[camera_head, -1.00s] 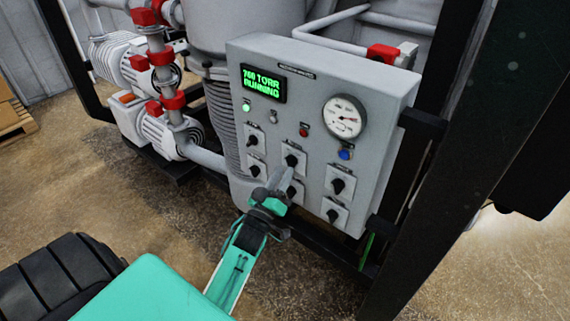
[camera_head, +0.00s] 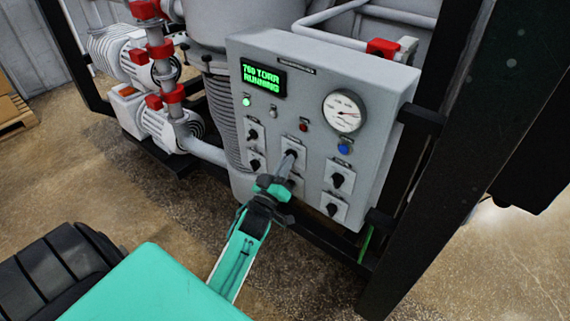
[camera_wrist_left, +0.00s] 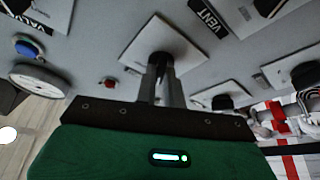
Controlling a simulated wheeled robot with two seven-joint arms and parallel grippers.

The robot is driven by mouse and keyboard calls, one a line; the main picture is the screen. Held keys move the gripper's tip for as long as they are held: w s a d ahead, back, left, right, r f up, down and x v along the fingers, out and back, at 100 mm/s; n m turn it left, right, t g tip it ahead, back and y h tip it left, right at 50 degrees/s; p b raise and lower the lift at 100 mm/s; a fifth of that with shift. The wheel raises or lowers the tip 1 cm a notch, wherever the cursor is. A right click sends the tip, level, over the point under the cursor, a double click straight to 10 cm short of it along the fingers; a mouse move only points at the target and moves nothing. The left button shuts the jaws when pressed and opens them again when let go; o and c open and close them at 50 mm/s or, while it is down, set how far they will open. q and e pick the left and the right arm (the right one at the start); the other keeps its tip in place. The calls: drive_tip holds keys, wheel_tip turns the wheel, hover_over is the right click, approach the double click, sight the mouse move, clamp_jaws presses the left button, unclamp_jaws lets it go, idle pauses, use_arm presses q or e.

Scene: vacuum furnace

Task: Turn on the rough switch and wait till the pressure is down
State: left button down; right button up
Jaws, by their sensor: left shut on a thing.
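The grey control panel (camera_head: 318,115) carries several black rotary switches on light plates. My left gripper (camera_head: 289,158) is shut on the upper middle switch knob (camera_wrist_left: 160,62), with its fingers covering most of the knob. The held switch's label is not readable, so I cannot tell whether it is the rough switch. The green display (camera_head: 263,78) seems to read 760 TORR RUNNING. A round pressure gauge (camera_head: 343,111) sits at the panel's upper right. My right gripper is not in view.
A green lamp (camera_head: 246,101) is lit under the display. A red button (camera_head: 303,125) and a blue button (camera_head: 344,148) sit above the switches. A VENT label (camera_wrist_left: 209,17) shows near the held knob. A black frame post (camera_head: 450,150) stands right of the panel.

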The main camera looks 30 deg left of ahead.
use_arm(q)
drive_tip(key=shift+a+m+g+h+b, duration=0.15)
drive_tip(key=shift+m+h+b, duration=0.95)
drive_tip(key=shift+m, duration=1.75)
drive_tip(key=shift+a+m+g+h+b, duration=0.1)
drive_tip(key=shift+m+h+b, duration=0.25)
drive_tip(key=shift+m+h, duration=2)
drive_tip(key=shift+a+m+g+h+b, duration=0.15)
drive_tip(key=shift+m+h+b, duration=0.65)
drive_tip(key=shift+m, duration=2.6)
drive_tip(key=shift+m+h, duration=0.25)
drive_tip(key=shift+m, duration=0.05)
drive_tip(key=c, duration=1.5)
unclamp_jaws()
